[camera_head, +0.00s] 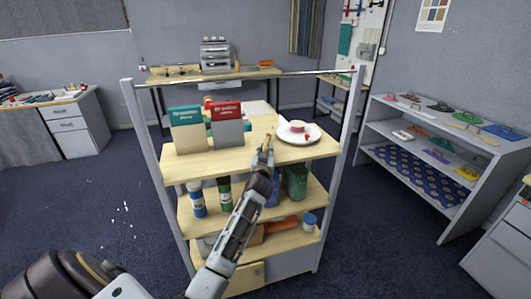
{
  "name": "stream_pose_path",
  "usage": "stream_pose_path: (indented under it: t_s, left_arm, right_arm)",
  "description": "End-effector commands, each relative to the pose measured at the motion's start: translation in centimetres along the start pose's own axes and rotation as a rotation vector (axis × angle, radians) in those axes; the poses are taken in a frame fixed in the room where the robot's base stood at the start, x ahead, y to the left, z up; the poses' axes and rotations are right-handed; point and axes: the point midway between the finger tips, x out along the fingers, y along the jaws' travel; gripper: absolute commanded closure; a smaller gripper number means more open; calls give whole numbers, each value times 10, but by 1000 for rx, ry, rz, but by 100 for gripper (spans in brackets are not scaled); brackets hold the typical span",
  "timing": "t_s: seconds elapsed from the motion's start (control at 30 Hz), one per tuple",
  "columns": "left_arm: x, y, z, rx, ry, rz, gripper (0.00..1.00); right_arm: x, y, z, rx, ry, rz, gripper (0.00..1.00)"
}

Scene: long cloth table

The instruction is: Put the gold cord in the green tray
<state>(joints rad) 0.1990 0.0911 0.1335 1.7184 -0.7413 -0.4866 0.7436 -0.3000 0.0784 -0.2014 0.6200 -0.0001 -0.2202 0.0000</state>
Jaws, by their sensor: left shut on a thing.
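My left gripper (266,152) reaches up over the front of the wooden shelf cart. It is shut on a small gold-yellow piece (268,139), which looks like the gold cord, just above the top board and left of the white plate. The gripper is small here and hides part of the piece. I cannot clearly make out the green tray. A bit of green shows behind the two cards on the top board, mostly hidden. My right gripper is not in view.
Metal posts (345,115) flank the cart. A grey shelf (440,165) stands right.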

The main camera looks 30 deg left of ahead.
Motion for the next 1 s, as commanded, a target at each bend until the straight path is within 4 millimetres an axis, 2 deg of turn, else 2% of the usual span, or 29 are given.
stream_pose_path:
  t_s: [0.33,0.37,0.53,1.0]
  left_arm:
    - [0,0,1,-1,0,0,100]
    - [0,0,2,-1,0,0,74]
    - [0,0,1,0,0,0,54]
    - [0,0,-1,0,0,-1,54]
  right_arm:
    - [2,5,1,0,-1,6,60]
    - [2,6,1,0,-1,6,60]
    - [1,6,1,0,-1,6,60]
    - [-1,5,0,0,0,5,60]
